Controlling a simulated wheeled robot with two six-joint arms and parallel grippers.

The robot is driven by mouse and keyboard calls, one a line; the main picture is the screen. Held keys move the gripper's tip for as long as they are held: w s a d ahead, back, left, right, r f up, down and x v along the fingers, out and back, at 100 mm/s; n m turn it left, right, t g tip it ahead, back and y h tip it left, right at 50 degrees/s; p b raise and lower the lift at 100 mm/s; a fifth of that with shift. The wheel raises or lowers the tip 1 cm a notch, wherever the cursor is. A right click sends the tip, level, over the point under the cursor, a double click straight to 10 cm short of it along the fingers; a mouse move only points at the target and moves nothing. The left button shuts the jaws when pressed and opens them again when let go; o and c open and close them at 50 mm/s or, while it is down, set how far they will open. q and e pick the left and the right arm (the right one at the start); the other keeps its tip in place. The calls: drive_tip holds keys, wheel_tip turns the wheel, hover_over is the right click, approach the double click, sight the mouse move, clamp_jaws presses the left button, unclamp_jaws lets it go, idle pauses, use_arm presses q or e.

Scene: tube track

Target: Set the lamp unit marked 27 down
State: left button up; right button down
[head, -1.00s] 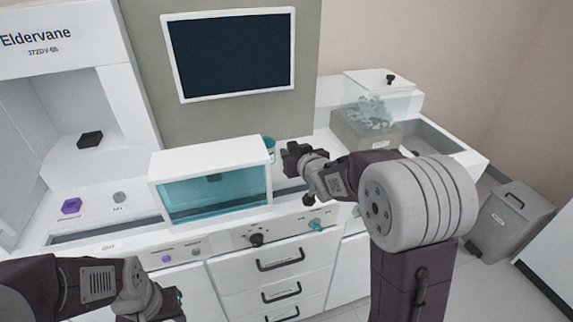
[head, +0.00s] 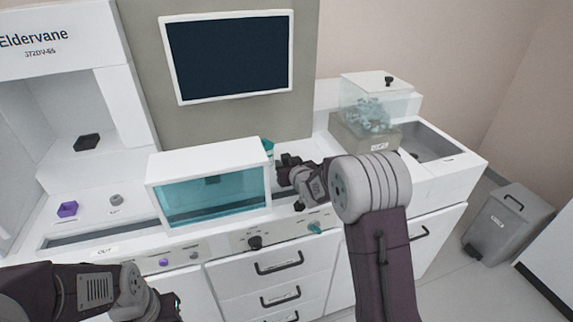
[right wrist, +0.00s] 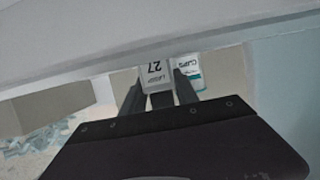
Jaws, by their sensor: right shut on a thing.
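The lamp unit (right wrist: 154,72) is a small white block with an upside-down 27 in the right wrist view. My right gripper (right wrist: 158,90) is shut on it, a finger on each side. In the head view my right gripper (head: 283,170) is just right of the teal-windowed white cabinet, above the counter. I cannot make out the lamp unit there, nor whether it touches anything. My left arm (head: 95,288) is low at the left; its jaws cannot be made out.
A white and teal container marked CUPS (right wrist: 188,72) stands close beside the lamp unit. The white cabinet (head: 208,166) is left of my right gripper. A clear-topped bin (head: 372,112) and a sink (head: 425,140) are to the right.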

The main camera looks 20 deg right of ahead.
drive_tip(key=c, duration=0.9)
unclamp_jaws()
drive_tip(key=shift+f, duration=0.2)
